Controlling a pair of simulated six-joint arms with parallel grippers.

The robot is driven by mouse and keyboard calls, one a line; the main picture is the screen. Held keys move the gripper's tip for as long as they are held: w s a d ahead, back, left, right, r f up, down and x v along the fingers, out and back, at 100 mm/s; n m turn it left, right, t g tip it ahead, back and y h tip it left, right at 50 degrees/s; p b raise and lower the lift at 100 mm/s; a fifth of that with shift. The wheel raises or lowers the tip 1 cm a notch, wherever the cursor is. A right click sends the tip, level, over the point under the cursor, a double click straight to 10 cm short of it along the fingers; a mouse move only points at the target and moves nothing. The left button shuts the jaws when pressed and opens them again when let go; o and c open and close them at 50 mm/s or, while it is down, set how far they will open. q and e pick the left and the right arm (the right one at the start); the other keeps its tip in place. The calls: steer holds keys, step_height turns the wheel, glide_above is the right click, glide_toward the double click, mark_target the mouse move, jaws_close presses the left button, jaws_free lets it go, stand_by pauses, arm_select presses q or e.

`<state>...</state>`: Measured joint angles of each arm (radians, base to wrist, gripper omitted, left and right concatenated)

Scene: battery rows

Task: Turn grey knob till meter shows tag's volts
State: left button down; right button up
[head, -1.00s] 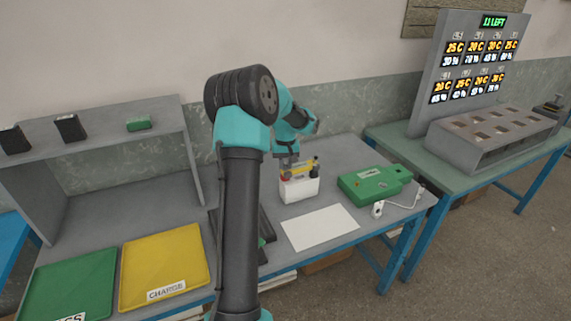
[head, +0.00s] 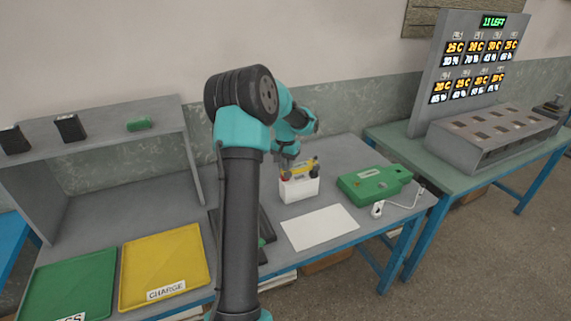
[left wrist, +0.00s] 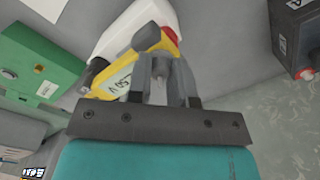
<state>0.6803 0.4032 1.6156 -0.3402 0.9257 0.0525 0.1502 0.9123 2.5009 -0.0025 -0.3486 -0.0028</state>
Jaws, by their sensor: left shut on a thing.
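A white box-shaped unit (head: 299,190) stands on the grey bench in the head view, with a yellow meter (head: 303,168) across its top. A grey knob (left wrist: 147,38) shows at the fingertips there, partly hidden. My left gripper (head: 287,167) comes down on the meter from behind; in the wrist view its fingers (left wrist: 163,60) are shut on the grey knob. I cannot make out a tag with volts. My right gripper is not in view.
A green device (head: 368,184) with a white cable lies right of the unit. A white sheet (head: 320,228) lies in front. A yellow tray (head: 165,265) and a green tray (head: 75,283) are at left. A rack with displays (head: 470,75) stands on the right bench.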

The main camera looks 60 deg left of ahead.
arm_select(q)
steer(key=c, duration=1)
jaws_free()
steer(key=shift+r, duration=0.15)
step_height(320, 180, up, 17)
steer(key=shift+r, duration=0.1)
